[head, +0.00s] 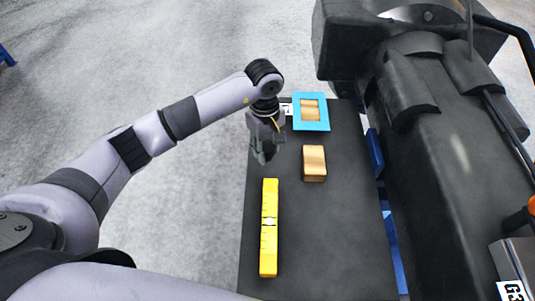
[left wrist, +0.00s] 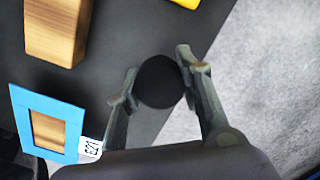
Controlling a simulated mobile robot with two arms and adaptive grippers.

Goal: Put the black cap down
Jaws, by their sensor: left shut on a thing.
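The black cap (left wrist: 160,82) is round and dark and sits between the two fingers of my left gripper (left wrist: 157,75) in the left wrist view. The fingers are shut on its sides. In the head view my left gripper (head: 263,152) is at the left edge of the dark tabletop (head: 335,235). The cap is hard to make out there against the dark surface. I cannot tell how far it is above the table. My right gripper is not in view.
A wooden block (head: 314,163) lies right of my left gripper. A blue frame (head: 311,125) with wood inside lies behind it, beside a small white label (left wrist: 90,147). A yellow spirit level (head: 269,228) lies nearer. A large black casting (head: 440,150) stands along the right.

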